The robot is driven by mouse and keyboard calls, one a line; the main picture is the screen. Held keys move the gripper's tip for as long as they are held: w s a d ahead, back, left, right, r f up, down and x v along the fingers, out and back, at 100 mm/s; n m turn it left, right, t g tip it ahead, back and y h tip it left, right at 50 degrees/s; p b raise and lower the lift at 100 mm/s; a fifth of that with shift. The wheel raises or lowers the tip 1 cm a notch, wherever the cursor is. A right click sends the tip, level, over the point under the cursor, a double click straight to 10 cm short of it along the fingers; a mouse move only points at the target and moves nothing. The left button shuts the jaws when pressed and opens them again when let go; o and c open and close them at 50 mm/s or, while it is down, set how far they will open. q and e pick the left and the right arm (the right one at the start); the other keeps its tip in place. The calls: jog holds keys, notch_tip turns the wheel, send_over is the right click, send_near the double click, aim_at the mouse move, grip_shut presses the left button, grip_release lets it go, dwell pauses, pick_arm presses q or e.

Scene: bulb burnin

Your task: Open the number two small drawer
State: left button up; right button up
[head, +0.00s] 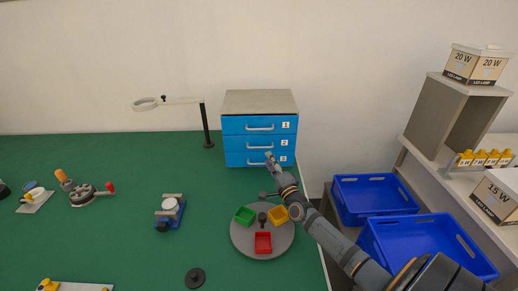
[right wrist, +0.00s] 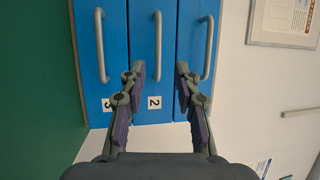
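A small blue drawer cabinet (head: 232,142) with a grey top stands at the table's back edge. Its three drawers are marked 1, 2 and 3 from top to bottom and look shut. The number two drawer (head: 235,143) is the middle one; its grey bar handle (right wrist: 158,48) shows in the right wrist view, where the cabinet appears turned sideways. My right gripper (head: 271,158) is in front of the cabinet's lower part. In the right wrist view its fingers (right wrist: 160,75) are open and empty, spread to either side of the number two handle's line. Contact is not visible. My left gripper is out of view.
A magnifier stand (head: 207,125) is left of the cabinet. Blue crates (head: 375,183) and a shelf (head: 440,120) are at right. Green table is clear before the cabinet's left side.

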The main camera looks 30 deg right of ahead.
aim_at(268, 142)
jog(key=a+f+b+x, duration=0.1)
jog(key=b+x, duration=0.1)
jog(key=x, duration=0.5)
jog(key=shift+w+d+r, duration=0.15)
jog(key=shift+d+r, duration=0.05)
jog(key=shift+r, duration=0.15)
jog(key=shift+c, duration=0.9)
jog(key=c, duration=0.5)
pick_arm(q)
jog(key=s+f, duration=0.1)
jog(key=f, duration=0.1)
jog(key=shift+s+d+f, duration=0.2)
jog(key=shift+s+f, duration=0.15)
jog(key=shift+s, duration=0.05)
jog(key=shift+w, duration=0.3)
